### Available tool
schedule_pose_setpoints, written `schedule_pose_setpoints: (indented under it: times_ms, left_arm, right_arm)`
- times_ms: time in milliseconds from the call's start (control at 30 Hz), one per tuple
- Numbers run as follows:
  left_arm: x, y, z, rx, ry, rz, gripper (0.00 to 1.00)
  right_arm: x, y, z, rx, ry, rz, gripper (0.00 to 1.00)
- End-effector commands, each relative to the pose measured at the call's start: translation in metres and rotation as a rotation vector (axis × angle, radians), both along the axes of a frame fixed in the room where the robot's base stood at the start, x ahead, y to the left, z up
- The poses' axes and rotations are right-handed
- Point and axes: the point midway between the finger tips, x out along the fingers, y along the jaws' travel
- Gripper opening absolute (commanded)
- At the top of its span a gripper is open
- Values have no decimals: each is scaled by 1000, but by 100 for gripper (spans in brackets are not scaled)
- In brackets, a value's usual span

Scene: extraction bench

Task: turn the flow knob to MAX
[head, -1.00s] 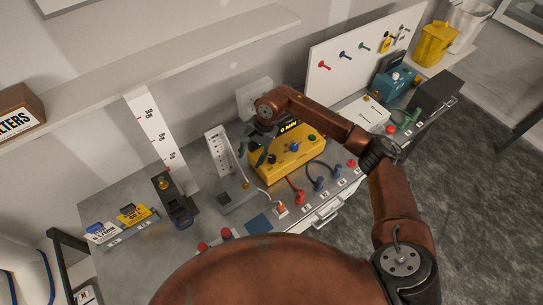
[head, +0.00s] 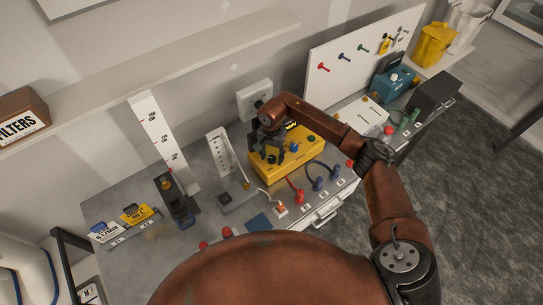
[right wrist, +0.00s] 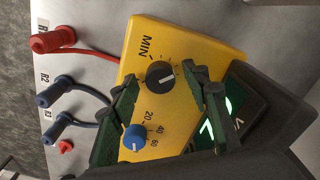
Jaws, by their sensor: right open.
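The yellow box (head: 290,170) sits on the bench with its knobs facing up. No MAX label is readable. A blue knob (right wrist: 135,138) with a numbered scale is nearby. My right gripper (right wrist: 162,80) is open, its green fingers on either side of the black knob; contact cannot be told. In the head view my right gripper (head: 269,157) is over the box's left end and hides part of it.
Red and blue plugs with cables (head: 299,196) stand along the box's front side. A grey device with an upright white panel (head: 221,152) stands to its left. A white pegboard (head: 360,62) rises behind, and a teal box (head: 394,82) stands farther right.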

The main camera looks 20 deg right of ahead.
Motion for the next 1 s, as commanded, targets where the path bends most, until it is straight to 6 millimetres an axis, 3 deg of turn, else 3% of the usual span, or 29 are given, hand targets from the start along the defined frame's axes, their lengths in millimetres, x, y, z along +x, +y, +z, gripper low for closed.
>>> schedule_pose_setpoints:
  times_ms: [167,767,1000]
  left_arm:
    - [0,0,0,0,0,0,40]
    - [0,-1,0,-1,0,0,40]
    - [0,-1,-3,-1,0,0,40]
  right_arm:
    - [0,0,0,0,0,-1,42]
    - [0,0,0,1,1,-1,1]
    - [0,-1,0,0,0,-22,1]
